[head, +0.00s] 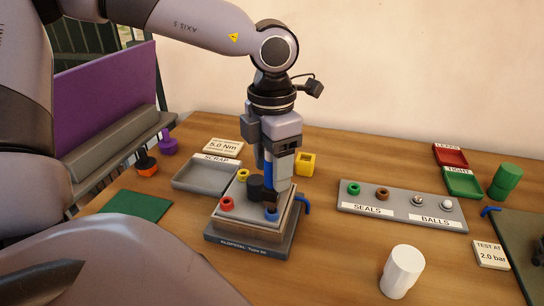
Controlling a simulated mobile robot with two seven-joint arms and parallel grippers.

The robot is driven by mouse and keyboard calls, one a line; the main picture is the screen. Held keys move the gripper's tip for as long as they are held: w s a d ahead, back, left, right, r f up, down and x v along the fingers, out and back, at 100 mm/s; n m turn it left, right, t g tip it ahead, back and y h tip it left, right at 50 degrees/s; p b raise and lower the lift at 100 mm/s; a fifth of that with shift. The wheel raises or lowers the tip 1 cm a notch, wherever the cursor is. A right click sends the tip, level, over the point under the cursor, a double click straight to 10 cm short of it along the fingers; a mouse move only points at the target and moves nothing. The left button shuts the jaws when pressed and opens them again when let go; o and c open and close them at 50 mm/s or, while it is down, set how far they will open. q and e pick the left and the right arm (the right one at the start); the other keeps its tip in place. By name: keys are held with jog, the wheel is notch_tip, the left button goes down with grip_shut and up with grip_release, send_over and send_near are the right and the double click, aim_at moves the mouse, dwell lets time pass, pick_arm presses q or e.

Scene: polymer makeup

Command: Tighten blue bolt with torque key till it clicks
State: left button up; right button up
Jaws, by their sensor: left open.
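The blue bolt (271,214) sits at the front right corner of a raised block (245,232) on a dark base labelled "KLOPPSTAL Type 60". A red bolt (227,204) and a yellow bolt (243,175) are on the same block. My left gripper (272,190) points down over the block's right side, just behind the blue bolt. It is open, and its fingers partly hide the block. A vertical blue piece shows between them; I cannot tell what it is. I cannot clearly identify the torque key. My right gripper is not in view.
A grey SCRAP tray (190,187) lies left of the block, with a "5.0 Nm" sign (222,147) behind. A yellow cube (305,164) stands behind right. A seals and balls rack (400,220) and white cylinder (402,271) are on the right. An orange-and-black tool (147,164) stands left.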

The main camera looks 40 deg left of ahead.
pick_arm(q)
grip_shut()
jog(key=shift+r, duration=0.65)
jog(key=shift+r, duration=0.1)
dwell(0.3)
jog(key=shift+r+p, duration=1.05)
jog(key=shift+r, duration=0.3)
